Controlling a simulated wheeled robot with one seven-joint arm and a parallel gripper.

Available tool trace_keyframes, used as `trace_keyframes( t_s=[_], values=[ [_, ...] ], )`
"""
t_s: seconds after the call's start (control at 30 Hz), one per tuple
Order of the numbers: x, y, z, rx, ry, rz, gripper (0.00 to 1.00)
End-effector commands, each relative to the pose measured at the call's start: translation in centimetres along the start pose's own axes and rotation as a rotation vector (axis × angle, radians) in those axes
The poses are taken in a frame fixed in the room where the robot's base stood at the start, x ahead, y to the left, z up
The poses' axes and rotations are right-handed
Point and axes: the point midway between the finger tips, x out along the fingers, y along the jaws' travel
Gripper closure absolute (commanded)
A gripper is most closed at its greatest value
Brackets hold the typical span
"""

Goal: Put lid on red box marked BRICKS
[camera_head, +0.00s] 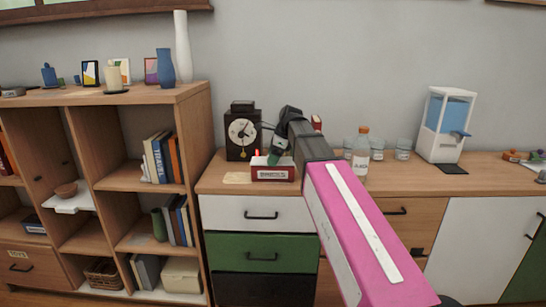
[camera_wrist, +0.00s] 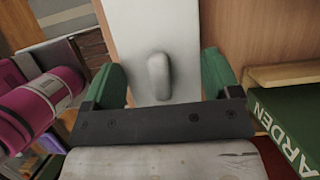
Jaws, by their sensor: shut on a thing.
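The red box marked BRICKS (camera_head: 272,174) stands on the cabinet top, its lettered front facing me. My gripper (camera_head: 277,154) is right over the box, pointing down. In the wrist view, its green fingers (camera_wrist: 166,78) are on either side of a pale grey flat panel with a rounded knob (camera_wrist: 155,35), which looks like the lid. The gripper is shut on it. A pale strip shows along the box's top in the head view; I cannot tell whether it is lid or rim. The wrist view does not show the red box clearly.
A black clock (camera_head: 241,133) stands close behind the box, left. A bottle (camera_head: 361,155) and several glasses (camera_head: 403,149) stand right; a white dispenser (camera_head: 446,122) is farther right. A green thing lettered ARDEN (camera_wrist: 286,125) lies beside the gripper in the wrist view.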

Motion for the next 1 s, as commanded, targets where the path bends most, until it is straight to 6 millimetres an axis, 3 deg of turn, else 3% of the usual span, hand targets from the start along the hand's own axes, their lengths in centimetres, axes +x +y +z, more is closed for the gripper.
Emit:
trace_keyframes(
  t_s=[0.33, 0.37, 0.4, 1.0],
  values=[
    [0.01, 0.0, 0.0, 0.0, 0.0, 0.0, 0.4],
    [0.01, 0.0, 0.0, 0.0, 0.0, 0.0, 0.11],
    [0.01, 0.0, 0.0, 0.0, 0.0, 0.0, 0.0],
    [-0.7, -0.04, 0.3, 0.0, 0.0, 0.0, 0.0]
  ],
)
